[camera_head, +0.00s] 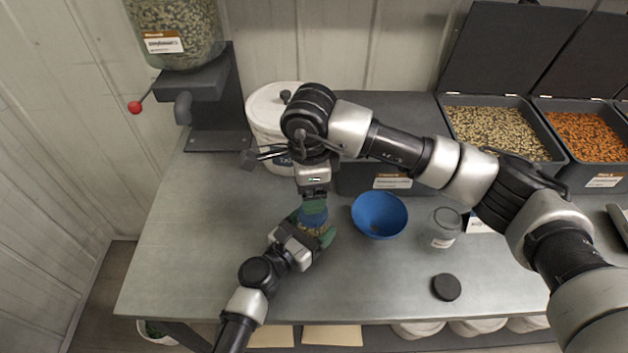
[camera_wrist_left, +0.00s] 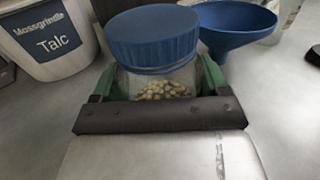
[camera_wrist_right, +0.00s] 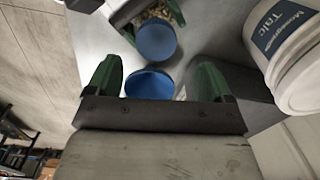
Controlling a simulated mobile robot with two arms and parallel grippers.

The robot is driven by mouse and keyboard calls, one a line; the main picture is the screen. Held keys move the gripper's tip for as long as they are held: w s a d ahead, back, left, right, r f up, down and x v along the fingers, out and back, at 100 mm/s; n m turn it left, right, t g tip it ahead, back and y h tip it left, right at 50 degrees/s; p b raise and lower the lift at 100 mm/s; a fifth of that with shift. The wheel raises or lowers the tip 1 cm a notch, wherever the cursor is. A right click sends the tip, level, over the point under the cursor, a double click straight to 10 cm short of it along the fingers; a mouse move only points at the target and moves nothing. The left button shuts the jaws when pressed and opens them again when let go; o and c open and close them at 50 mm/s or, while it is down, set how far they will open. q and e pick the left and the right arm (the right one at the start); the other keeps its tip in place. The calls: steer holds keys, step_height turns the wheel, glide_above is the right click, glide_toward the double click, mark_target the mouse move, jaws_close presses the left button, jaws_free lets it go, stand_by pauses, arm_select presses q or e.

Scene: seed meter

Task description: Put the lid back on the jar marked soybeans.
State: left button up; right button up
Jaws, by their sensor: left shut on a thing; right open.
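My left gripper (camera_head: 312,229) is shut on a clear jar (camera_wrist_left: 160,84) with pale seeds inside, held upright. A blue ribbed lid (camera_wrist_left: 152,36) sits on its mouth; how tightly it is seated cannot be told. No label shows on it. My right gripper (camera_wrist_right: 154,80) is open, with its fingers close to the blue lid, which shows just past them in the right wrist view (camera_wrist_right: 156,40). A second clear jar (camera_head: 443,230), without a lid, stands at the right; its label is too small to read. A round black lid (camera_head: 446,287) lies in front of it.
A blue funnel (camera_head: 380,214) stands right of the held jar. A white Talc bucket (camera_wrist_left: 47,38) stands behind. Open bins of beige (camera_head: 495,132) and orange seeds (camera_head: 585,136) are at the back right. A seed hopper (camera_head: 180,35) is at the back left. The table's left front is clear.

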mark_target(313, 227)
steer(key=n, duration=0.4)
steer(key=d+n, duration=0.1)
steer(key=n, duration=0.2)
steer(key=shift+s+r, duration=0.1)
steer(key=shift+r, duration=0.25)
steer(key=shift+f, duration=4.05)
steer(key=c, duration=0.9)
steer(key=m, duration=0.5)
steer(key=shift+c, duration=0.2)
steer(key=m, duration=0.7)
steer(key=shift+a, duration=0.1)
steer(key=o, duration=1.1)
